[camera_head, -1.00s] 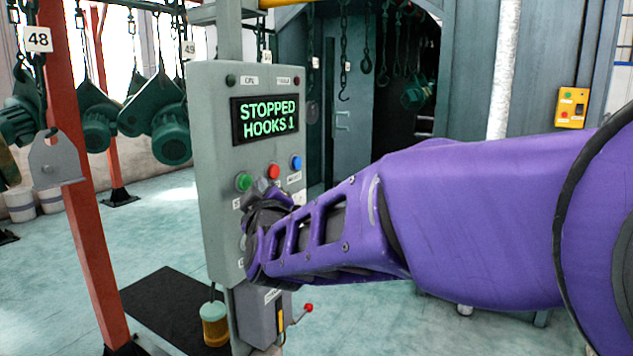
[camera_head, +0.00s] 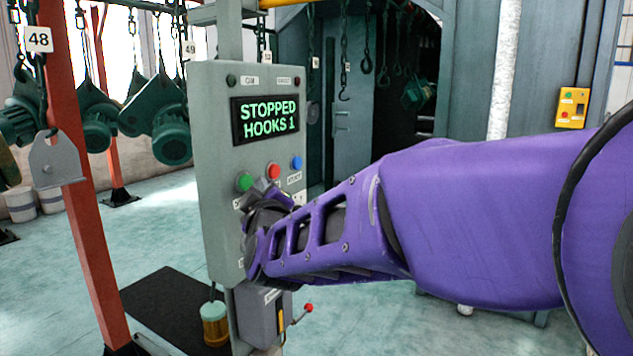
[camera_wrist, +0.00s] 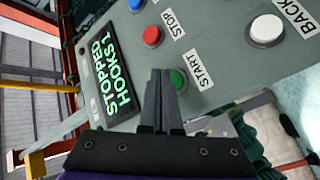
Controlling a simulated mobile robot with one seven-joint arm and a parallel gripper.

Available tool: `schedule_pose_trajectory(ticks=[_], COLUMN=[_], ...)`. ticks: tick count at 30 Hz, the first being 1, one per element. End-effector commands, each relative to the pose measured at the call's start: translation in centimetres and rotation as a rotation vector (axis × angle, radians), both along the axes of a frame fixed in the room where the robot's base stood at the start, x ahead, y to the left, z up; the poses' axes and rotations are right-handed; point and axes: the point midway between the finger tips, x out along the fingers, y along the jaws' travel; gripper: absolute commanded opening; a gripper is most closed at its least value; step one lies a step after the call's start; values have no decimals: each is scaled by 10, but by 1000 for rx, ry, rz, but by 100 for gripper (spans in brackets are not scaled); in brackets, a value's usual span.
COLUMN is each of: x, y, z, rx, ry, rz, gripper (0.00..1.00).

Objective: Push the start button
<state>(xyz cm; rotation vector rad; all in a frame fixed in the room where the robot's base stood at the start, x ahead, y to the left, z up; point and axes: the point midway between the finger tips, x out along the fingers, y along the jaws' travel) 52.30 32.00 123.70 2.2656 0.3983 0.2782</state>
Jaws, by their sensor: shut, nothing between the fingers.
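The green start button (camera_head: 244,182) sits on the front of the grey control panel (camera_head: 220,215), left of the red stop button (camera_head: 273,171). In the wrist view the green button (camera_wrist: 179,79) lies beside the label START, just right of my fingertips. My gripper (camera_wrist: 161,75) is shut and empty, its tips close to the green button; I cannot tell whether they touch it. In the head view my gripper (camera_head: 262,192) is in front of the panel, its tips just right of the green button. The panel display (camera_head: 266,118) reads STOPPED HOOKS 1.
A blue button (camera_head: 296,162) is right of the red one, and a white button (camera_wrist: 266,29) labelled BACK shows in the wrist view. A red post (camera_head: 82,230) and hanging green hoists (camera_head: 168,130) stand left. A lever with a red knob (camera_head: 308,308) is below the panel.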

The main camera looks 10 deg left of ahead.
Motion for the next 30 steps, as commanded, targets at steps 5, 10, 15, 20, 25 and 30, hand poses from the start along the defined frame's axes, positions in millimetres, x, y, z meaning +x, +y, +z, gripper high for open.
schedule_pose_trajectory(ticks=[5, 10, 15, 20, 25, 30], x=[0, 0, 0, 0, 2, 3], y=[0, 0, 0, 1, 6, 8], z=[0, 0, 0, 0, 0, 0], rx=[0, 0, 0, 0, 0, 0], ry=[0, 0, 0, 0, 1, -1], rz=[0, 0, 0, 0, 1, -1], gripper=[0, 0, 0, 0, 0, 0])
